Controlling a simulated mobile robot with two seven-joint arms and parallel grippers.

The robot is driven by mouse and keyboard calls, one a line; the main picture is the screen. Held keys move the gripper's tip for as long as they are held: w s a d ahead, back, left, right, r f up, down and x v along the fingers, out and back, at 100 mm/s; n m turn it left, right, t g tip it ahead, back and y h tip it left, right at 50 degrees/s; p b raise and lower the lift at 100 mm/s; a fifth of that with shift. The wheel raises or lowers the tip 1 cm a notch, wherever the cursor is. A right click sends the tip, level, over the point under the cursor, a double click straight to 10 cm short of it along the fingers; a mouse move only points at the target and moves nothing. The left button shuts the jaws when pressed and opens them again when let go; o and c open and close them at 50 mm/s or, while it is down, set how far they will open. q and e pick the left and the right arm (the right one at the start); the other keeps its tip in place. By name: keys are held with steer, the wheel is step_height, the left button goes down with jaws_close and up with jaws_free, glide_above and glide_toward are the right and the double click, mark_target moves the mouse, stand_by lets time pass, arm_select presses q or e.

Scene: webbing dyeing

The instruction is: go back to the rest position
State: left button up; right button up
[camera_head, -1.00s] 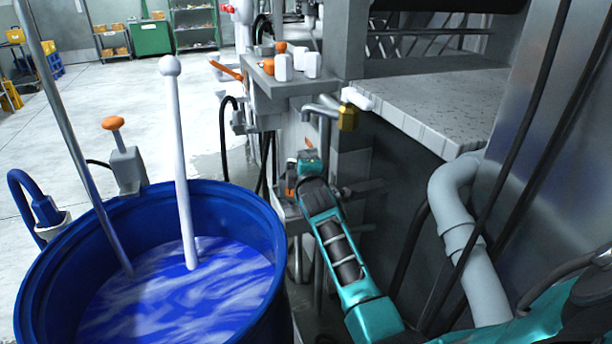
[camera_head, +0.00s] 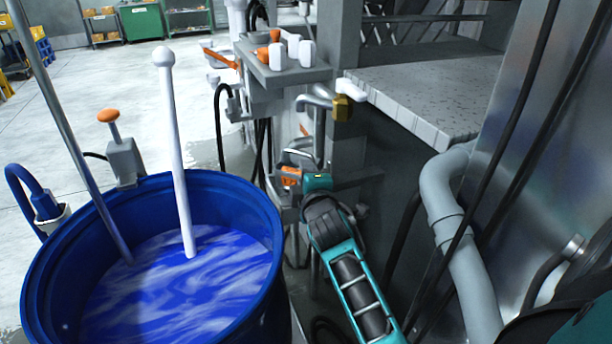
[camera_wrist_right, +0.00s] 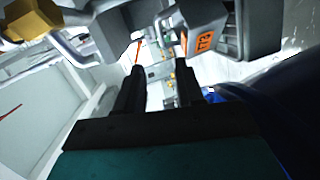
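My right arm (camera_head: 345,262), teal and black, reaches up from the bottom of the head view, between the blue drum and the grey machine. Its gripper end is small and hard to make out against the fittings in that view. In the right wrist view my right gripper (camera_wrist_right: 160,76) shows two dark fingers standing apart with nothing held between them. My left gripper is not in view.
A blue drum (camera_head: 38,265) of blue liquid stands left of my arm, with a white rod (camera_head: 174,150) and a metal pipe (camera_head: 75,150) in it. Grey pipe (camera_head: 452,225) and machine frame crowd the right. Floor is open at far left.

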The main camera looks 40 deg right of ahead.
stand_by(0.3)
steer(key=s+a+f+m+g+y, duration=0.25)
steer(key=s+a+f+g, duration=0.2)
steer(key=s, duration=0.55)
steer(key=s+a+f+m+g+y, duration=0.25)
steer(key=s+a+m, duration=0.2)
steer(key=s, duration=0.45)
steer(key=s+a+f+m+g+y, duration=0.25)
steer(key=s+a+f+g, duration=0.2)
steer(key=s, duration=0.55)
arm_select(q)
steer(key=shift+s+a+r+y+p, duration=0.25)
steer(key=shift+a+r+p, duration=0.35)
steer(key=shift+p, duration=0.7)
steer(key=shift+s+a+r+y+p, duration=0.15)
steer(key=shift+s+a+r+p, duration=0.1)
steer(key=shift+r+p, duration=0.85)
arm_select(e)
steer(key=w+a+f+t, duration=0.3)
steer(key=w+t, duration=0.4)
steer(key=shift+w+a+y, duration=0.2)
steer(key=shift+w+y, duration=0.1)
steer(key=shift+y, duration=0.15)
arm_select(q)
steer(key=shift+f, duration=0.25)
arm_select(e)
steer(key=shift+f, duration=0.15)
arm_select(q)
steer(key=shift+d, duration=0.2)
